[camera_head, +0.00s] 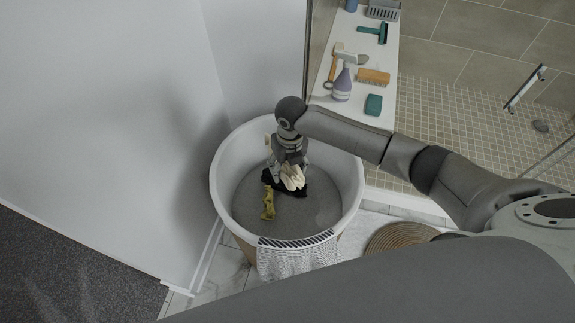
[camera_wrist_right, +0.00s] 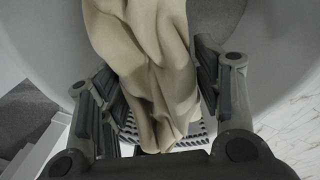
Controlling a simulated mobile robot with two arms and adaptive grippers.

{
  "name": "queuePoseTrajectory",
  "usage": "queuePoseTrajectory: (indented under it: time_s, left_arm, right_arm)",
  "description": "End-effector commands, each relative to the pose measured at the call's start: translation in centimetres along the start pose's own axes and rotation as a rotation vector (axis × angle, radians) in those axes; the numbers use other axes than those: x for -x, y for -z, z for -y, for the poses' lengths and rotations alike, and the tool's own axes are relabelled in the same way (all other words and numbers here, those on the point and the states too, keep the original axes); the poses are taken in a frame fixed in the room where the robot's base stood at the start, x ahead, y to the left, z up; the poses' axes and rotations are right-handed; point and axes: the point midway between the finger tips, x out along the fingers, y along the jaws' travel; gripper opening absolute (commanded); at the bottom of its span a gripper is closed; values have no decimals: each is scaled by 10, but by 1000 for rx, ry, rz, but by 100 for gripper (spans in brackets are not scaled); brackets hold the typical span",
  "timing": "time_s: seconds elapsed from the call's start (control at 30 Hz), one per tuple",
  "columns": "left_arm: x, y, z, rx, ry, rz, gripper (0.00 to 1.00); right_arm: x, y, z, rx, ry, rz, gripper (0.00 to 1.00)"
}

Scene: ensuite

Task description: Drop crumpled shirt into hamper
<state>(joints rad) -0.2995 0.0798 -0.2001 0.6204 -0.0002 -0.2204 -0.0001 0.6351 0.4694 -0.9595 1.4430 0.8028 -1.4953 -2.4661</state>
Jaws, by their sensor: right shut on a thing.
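The crumpled shirt (camera_head: 293,177) is cream-coloured cloth. My right gripper (camera_head: 287,168) is shut on it, inside the rim of the round white hamper (camera_head: 226,190). In the right wrist view the shirt (camera_wrist_right: 150,60) hangs in folds between the two fingers of the right gripper (camera_wrist_right: 160,95). Whether the shirt touches the black cloth I cannot tell. My left gripper is not in view.
A grey-white towel (camera_head: 298,262) hangs over the hamper's front rim. A white ledge (camera_head: 335,62) at the right carries a spray bottle (camera_head: 342,84), brushes and a teal block (camera_head: 373,104). A round woven mat (camera_head: 400,237) lies right of the hamper. Walls stand close at left and behind.

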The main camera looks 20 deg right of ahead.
Motion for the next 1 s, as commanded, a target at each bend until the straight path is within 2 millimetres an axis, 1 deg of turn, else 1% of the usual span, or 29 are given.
queuePoseTrajectory:
  time_s: [0.2, 0.23, 0.4, 0.77, 0.87, 0.97, 1.0]
  left_arm:
    - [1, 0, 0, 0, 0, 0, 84]
    - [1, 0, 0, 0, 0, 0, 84]
    - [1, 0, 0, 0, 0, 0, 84]
    - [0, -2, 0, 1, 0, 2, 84]
    - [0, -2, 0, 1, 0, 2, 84]
    - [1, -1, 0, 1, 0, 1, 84]
    - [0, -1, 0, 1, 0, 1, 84]
  right_arm:
    - [1, 0, 0, 0, 0, 1, 32]
    - [1, 0, 0, 0, 0, 1, 63]
    - [1, 0, 0, 0, 0, 1, 84]
    - [2, 0, 0, 0, 0, 0, 84]
    - [11, -1, 0, 1, 0, 2, 84]
    - [28, -1, 0, 1, 0, 4, 84]
    - [37, -2, 0, 1, 0, 6, 84]
